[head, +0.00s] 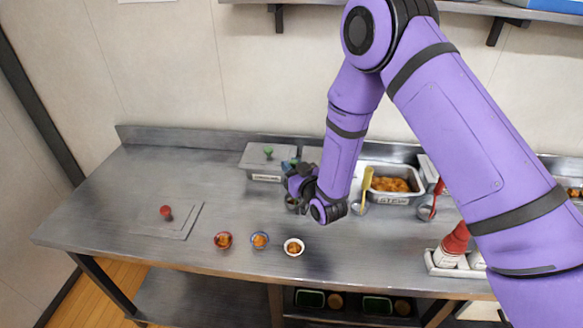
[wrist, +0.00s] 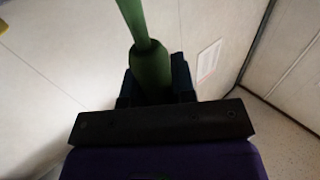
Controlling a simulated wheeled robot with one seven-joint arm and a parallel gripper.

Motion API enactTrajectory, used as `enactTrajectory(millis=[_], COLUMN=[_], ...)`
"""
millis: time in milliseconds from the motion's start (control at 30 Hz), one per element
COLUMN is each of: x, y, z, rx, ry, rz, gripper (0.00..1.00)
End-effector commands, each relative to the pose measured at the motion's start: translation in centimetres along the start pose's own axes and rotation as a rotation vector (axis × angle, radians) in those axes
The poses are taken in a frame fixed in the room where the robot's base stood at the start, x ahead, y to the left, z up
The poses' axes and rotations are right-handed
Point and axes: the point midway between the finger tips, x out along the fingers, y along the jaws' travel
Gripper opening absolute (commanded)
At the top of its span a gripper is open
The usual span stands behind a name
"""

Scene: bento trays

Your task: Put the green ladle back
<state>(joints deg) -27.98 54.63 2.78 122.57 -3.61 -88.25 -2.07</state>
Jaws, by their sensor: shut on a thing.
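The green ladle's handle (wrist: 150,65) shows in the wrist view, rising between the two dark fingers of my gripper (wrist: 155,88), which is shut on it. In the head view my gripper (head: 297,178) is over the counter, just right of a lidded steel container with a green knob (head: 268,152). The ladle's bowl cannot be made out, and my arm hides part of the area behind the gripper.
A stew tray (head: 394,199) with a yellow ladle (head: 365,190) and a red ladle (head: 430,207) are to the right. Small bowls (head: 294,247) stand near the front edge. A flat lid with a red knob (head: 166,212) lies left. The back left counter is clear.

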Motion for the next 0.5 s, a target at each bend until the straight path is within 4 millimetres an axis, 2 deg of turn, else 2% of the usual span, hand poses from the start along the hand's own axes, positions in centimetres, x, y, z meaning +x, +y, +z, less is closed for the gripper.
enactTrajectory(millis=[400,433,500], x=[-0.04,-0.04,-0.04], y=[0.0,-0.01,-0.01], z=[0.66,0.62,0.6], rx=[0.0,0.0,0.0], ry=[0.0,0.001,0.001], rz=[0.0,0.0,0.0], gripper=[0.0,0.31,0.47])
